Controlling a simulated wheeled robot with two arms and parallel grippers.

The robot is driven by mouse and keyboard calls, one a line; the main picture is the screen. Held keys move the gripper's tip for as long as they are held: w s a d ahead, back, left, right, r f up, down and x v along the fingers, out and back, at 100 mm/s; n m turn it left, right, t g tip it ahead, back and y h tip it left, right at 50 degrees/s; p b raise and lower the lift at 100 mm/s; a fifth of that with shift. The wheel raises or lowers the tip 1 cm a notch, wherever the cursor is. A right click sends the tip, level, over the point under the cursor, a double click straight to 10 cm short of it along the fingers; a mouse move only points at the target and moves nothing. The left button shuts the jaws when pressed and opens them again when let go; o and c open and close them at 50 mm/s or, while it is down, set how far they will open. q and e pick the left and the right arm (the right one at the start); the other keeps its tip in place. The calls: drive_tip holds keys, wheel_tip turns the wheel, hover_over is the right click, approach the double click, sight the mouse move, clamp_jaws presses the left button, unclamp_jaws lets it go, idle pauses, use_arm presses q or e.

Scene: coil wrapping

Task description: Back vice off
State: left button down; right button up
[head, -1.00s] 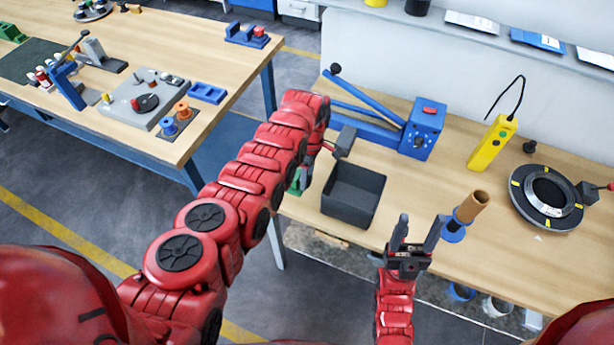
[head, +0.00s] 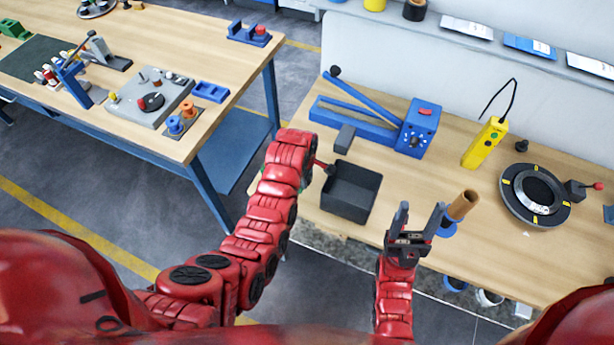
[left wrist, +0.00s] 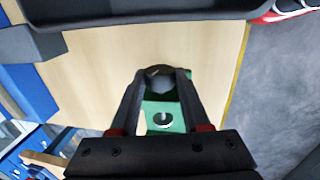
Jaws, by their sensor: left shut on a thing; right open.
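The left wrist view shows a green vice (left wrist: 165,110) at the table's edge, with a dark rounded knob (left wrist: 160,80) at its far end. My left gripper (left wrist: 162,73) is shut on this knob, one finger on each side. In the head view the left arm (head: 287,165) covers the vice and the left fingertips. My right gripper (head: 421,210) is open and empty above the front of the table. A brown tube on a blue holder (head: 462,205) shows just right of its finger.
A black tray (head: 348,192) stands right beside the left hand. Behind it are a blue lever device (head: 417,128) and a yellow handheld box (head: 486,143). A dark ring fixture (head: 535,195) lies at right.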

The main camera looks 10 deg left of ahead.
use_arm(q)
drive_tip(key=shift+s+f+t+b, duration=0.1)
drive_tip(key=shift+f+t+b, duration=0.15)
drive_tip(key=shift+t+b, duration=0.25)
drive_tip(key=shift+r+t+h+b, duration=0.2)
drive_tip(key=shift+t+h+b, duration=0.1)
drive_tip(key=shift+b, duration=0.15)
drive_tip(key=shift+a, duration=0.1)
drive_tip(key=shift+c, duration=1.8)
unclamp_jaws()
drive_tip(key=shift+r, duration=0.1)
